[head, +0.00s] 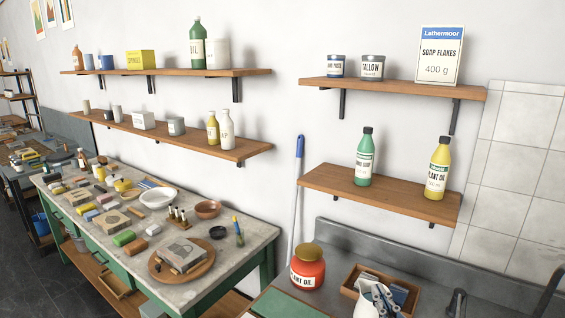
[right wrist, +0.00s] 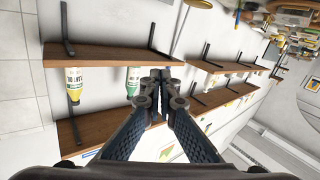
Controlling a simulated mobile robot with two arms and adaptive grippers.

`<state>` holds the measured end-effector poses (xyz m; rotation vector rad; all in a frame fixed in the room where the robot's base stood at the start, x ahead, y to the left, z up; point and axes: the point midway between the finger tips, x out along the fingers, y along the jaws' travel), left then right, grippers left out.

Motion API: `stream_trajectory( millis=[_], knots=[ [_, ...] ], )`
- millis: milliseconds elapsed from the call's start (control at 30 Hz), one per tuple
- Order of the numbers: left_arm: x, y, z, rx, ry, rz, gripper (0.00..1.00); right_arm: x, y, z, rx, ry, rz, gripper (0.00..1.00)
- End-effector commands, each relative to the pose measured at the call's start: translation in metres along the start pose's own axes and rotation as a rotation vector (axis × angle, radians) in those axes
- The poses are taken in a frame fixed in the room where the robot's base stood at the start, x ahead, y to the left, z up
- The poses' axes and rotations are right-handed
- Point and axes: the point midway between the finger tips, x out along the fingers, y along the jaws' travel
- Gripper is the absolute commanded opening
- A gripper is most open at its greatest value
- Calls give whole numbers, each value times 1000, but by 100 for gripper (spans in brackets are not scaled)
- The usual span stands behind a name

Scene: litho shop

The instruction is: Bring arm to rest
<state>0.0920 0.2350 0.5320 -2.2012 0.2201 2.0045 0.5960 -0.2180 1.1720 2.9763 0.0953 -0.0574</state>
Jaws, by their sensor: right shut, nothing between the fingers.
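My right gripper (right wrist: 161,82) shows in the right wrist view, its two fingertips together at the centre with nothing between them. Its blue-grey fingers run up from the bottom of that view. It points toward the wall shelves, which appear turned over there. My left gripper is not in view.
A wooden lower right shelf (head: 380,196) holds a green bottle (head: 365,158) and a yellow plant oil bottle (head: 437,170). Below, a red jar (head: 307,268) and a wooden caddy (head: 350,287) stand on the counter. A cluttered worktable (head: 255,237) stands left.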

Motion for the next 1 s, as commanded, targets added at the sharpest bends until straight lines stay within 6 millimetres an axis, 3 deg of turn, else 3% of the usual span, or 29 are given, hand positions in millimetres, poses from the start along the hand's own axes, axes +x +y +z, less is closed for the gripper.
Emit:
stream_trajectory(
  millis=[33, 100, 200, 300, 500, 733, 1000],
  knots=[
    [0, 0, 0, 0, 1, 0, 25, -17, 2, 29, 24, -105, 40, 0],
    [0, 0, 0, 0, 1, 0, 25, -44, 4, 68, 39, -259, 79, 0],
    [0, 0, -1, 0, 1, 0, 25, -92, -3, 121, 51, -492, 95, 0],
    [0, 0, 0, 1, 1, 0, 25, -142, -15, 162, 53, -698, 70, 0],
    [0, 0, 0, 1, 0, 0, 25, -227, -42, 204, 50, -987, -31, 0],
    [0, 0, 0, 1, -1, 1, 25, -309, -71, 220, 50, -1219, -174, 0],
    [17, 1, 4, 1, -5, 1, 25, -288, -84, 303, 42, -1239, -175, 0]
  ],
)
